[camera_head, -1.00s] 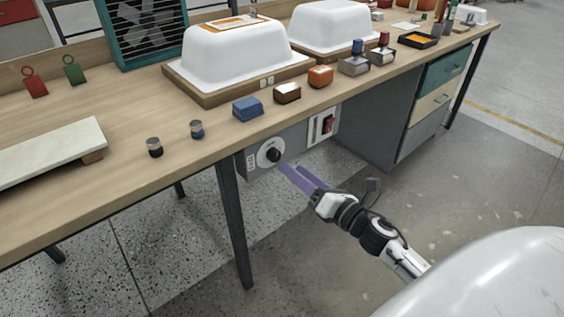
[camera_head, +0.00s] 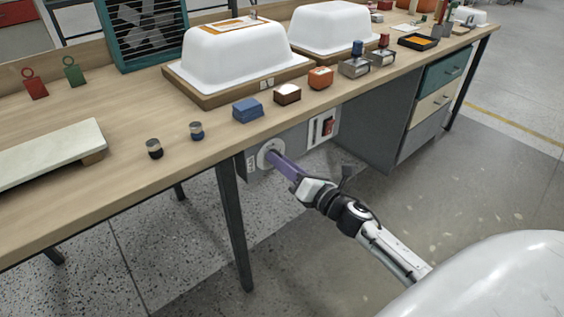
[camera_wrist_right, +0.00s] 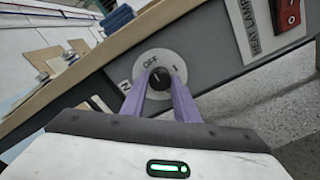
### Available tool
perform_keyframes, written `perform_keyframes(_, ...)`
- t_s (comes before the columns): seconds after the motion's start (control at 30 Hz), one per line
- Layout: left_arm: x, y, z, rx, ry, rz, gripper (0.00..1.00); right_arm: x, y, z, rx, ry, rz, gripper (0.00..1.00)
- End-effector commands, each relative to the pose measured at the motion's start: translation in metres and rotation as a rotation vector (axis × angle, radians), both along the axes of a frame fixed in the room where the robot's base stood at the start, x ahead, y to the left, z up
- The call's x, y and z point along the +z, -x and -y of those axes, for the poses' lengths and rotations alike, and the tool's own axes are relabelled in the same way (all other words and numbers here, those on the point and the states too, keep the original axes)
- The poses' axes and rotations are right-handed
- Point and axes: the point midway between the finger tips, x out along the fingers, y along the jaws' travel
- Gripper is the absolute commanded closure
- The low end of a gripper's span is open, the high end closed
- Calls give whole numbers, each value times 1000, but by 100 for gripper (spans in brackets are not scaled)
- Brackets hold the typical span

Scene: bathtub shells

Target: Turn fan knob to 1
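The round black fan knob (camera_wrist_right: 160,80) sits on a pale dial (camera_wrist_right: 146,66) marked OFF, on the grey panel under the bench edge. My right gripper (camera_head: 272,156) has its purple fingers at the dial and hides most of the knob in the head view. In the right wrist view its two fingers (camera_wrist_right: 160,84) stand apart, one on each side of the knob; whether they touch it I cannot tell. My left gripper is not in view.
A red switch (camera_head: 328,126) on a plate labelled HEAT LAMP sits to the right of the dial. The wooden bench top (camera_head: 110,195) overhangs the panel and carries white tub shells (camera_head: 235,52) and several small blocks. A dark table leg (camera_head: 234,225) stands below, left of the dial.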

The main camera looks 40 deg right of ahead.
Motion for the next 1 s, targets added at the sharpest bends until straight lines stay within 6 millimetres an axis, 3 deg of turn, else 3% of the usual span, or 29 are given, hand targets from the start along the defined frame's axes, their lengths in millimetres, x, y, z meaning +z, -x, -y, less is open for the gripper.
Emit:
perform_keyframes(0.47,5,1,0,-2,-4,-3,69,1,0,1,-2,-127,-10,95)
perform_keyframes(1.0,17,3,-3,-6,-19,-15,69,2,0,2,-2,-613,-47,95)
